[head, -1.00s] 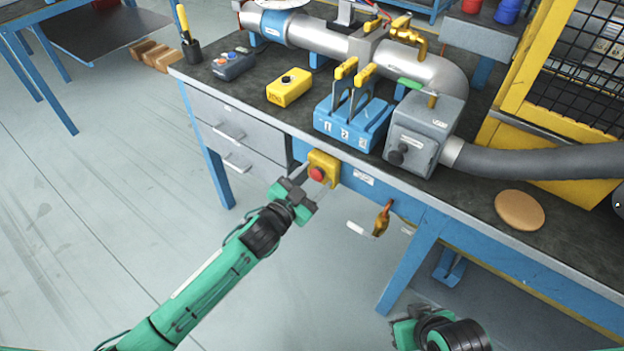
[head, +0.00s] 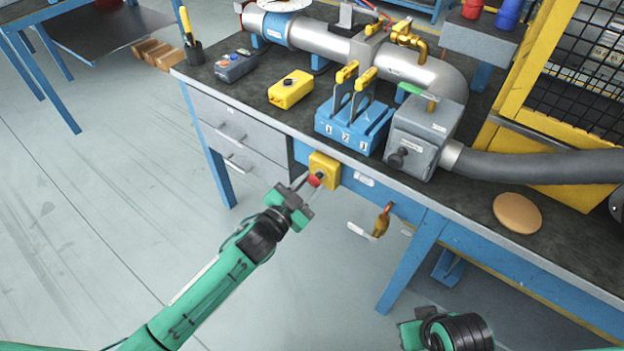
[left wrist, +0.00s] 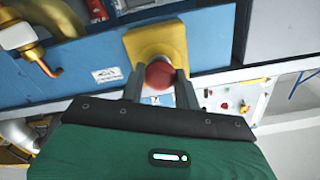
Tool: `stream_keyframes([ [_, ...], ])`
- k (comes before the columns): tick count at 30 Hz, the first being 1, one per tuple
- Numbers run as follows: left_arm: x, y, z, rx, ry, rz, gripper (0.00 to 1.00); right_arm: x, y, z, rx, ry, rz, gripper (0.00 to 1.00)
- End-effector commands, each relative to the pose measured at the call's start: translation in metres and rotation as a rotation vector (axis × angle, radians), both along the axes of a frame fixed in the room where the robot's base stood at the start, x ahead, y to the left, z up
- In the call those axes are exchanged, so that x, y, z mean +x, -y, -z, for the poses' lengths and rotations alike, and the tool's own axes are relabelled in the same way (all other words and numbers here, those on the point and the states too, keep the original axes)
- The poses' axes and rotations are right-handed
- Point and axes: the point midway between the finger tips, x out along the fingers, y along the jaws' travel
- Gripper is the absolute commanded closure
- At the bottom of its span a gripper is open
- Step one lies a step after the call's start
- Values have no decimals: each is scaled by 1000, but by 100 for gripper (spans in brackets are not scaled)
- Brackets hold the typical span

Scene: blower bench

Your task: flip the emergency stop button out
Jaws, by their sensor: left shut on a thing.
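The emergency stop button (left wrist: 159,75) is a red knob on a yellow box (left wrist: 156,40) fixed to the blue front rail of the bench. In the head view the yellow box (head: 325,168) shows below the bench edge, with the red button (head: 314,180) partly covered by my gripper. My left gripper (head: 307,183) is at the button with its fingers on either side of it. In the left wrist view the left gripper (left wrist: 160,82) is shut on the red button. My right gripper (head: 410,333) is at the bottom edge, away from the bench, its fingers not clearly seen.
A brass valve handle (head: 382,220) hangs below the rail, right of the button. Grey drawers (head: 228,130) are left of it. On the bench top stand a blue lever block (head: 352,128), a yellow button box (head: 290,90) and a grey box (head: 425,130). The floor in front is clear.

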Motion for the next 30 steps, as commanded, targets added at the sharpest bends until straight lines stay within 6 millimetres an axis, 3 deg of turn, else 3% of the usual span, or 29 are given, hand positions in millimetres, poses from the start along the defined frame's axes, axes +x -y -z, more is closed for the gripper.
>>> stream_keyframes([
  [8,-2,0,2,2,-1,1,100,0,0,0,1,-2,1,100],
  [9,-2,0,2,2,-1,1,60,0,0,0,1,-2,1,100],
  [12,-1,0,2,2,-1,1,45,0,0,0,1,-1,0,100],
  [23,-5,-3,1,1,-1,1,45,0,-1,-1,2,1,-1,100],
  [30,-34,-24,2,2,-3,0,45,1,-1,3,1,-5,-1,100],
])
